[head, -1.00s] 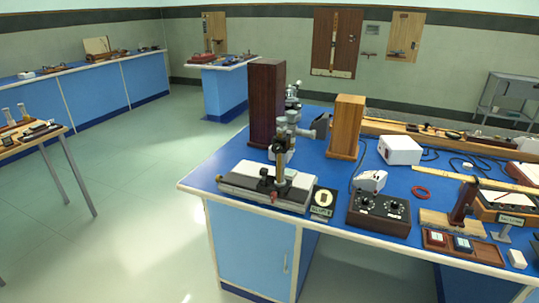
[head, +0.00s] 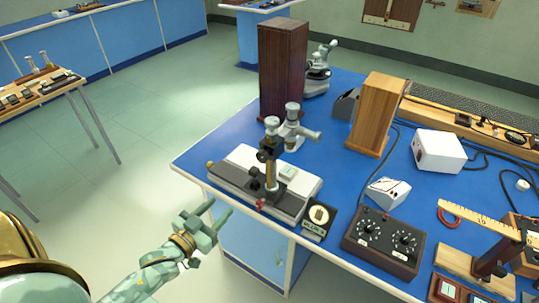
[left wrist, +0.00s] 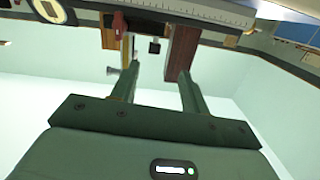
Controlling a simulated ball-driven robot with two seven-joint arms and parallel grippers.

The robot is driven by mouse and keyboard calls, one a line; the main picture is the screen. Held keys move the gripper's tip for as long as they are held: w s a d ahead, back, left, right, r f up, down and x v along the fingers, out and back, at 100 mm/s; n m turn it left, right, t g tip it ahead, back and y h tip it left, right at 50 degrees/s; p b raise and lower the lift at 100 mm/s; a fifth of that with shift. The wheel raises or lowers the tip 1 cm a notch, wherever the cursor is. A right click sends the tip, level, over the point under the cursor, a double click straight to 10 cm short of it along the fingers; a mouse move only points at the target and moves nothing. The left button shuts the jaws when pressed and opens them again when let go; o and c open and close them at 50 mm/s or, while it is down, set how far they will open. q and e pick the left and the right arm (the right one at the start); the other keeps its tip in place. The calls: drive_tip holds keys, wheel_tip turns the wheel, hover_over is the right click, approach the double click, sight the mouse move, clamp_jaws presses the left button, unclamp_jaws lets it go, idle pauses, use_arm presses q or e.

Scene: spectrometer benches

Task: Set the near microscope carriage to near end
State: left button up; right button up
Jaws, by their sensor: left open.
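The near microscope has a pale grey base (head: 235,185) at the bench's front left corner. Its upright carriage (head: 269,178), a dark and brass column with a grey tube, stands right of the base's middle. A red knob (head: 260,205) sits at the front of the carriage foot. My left gripper (head: 221,208) is open and empty, in front of the base and apart from it. In the left wrist view, its fingers (left wrist: 158,70) point toward the base's scaled edge (left wrist: 200,12) and the red knob (left wrist: 119,25), with nothing between them. My right gripper is not in view.
A round label plate (head: 318,215) stands just right of the base, then a dark control box (head: 384,242). A tall dark wooden box (head: 283,70) and another microscope (head: 318,70) are behind. Open floor lies left of the bench.

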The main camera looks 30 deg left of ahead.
sight(251, 172)
use_arm(q)
drive_tip(key=shift+n+t, duration=0.3)
drive_tip(key=shift+t, duration=0.1)
drive_tip(key=w+b, duration=0.1)
drive_tip(key=w, duration=0.4)
drive_tip(key=w+d+r+b, duration=0.1)
drive_tip(key=w, duration=1)
drive_tip(key=shift+w+d+r+b, duration=0.3)
drive_tip(key=shift+d+r+b, duration=0.1)
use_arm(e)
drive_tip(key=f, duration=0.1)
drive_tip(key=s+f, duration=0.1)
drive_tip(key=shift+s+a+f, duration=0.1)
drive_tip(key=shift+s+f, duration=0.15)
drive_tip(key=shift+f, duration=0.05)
use_arm(q)
drive_tip(key=shift+c, duration=0.6)
clamp_jaws()
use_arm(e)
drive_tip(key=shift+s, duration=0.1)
